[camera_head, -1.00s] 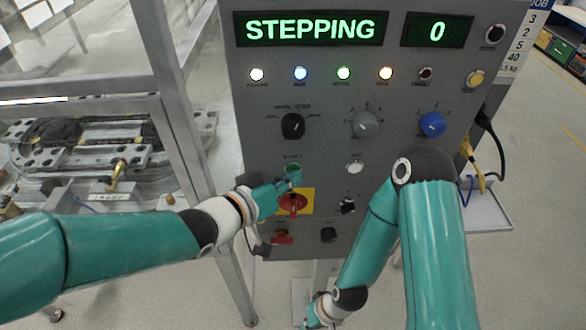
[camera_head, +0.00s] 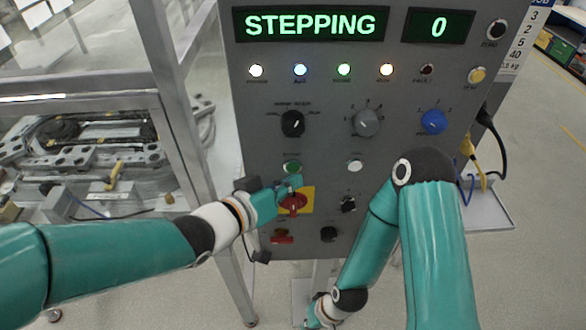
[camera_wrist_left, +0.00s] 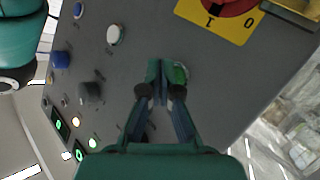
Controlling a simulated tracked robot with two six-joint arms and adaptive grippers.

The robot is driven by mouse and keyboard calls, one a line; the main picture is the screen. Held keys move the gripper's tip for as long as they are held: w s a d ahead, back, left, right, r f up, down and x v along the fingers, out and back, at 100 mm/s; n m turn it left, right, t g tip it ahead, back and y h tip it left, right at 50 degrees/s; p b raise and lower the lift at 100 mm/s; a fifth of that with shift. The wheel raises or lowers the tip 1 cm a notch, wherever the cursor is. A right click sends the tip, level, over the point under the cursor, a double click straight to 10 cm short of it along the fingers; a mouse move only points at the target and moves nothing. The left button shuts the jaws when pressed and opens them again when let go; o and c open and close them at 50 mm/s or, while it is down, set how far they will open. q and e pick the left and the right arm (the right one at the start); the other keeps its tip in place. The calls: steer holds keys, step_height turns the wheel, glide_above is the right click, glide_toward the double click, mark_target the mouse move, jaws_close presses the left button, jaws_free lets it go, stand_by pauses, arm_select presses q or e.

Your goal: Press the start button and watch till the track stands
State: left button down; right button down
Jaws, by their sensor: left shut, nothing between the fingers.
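The green start button (camera_head: 292,167) is on the grey control panel (camera_head: 262,100). It also shows in the left wrist view (camera_wrist_left: 180,73), beside my fingertips. Whether a fingertip touches the button is unclear. The ring track (camera_head: 95,150) lies behind the frame at left. My right gripper (camera_head: 311,315) is at the bottom edge, its fingers not visible.
Four-way lamps aside, the white, blue, green and orange lamps (camera_head: 386,70) are lit; the fault lamp (camera_head: 427,69) is dark. A metal post (camera_head: 190,130) stands left of the panel. Cables (camera_head: 478,165) hang at its right above a tray (camera_head: 490,215).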

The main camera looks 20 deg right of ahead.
arm_select(q)
steer(key=s+b, duration=0.1)
steer(key=s, duration=0.1)
steer(key=s+a+b, duration=0.1)
steer(key=s, duration=0.1)
steer(key=shift+s+a, duration=0.2)
steer(key=shift+s, duration=0.2)
stand_by(0.9)
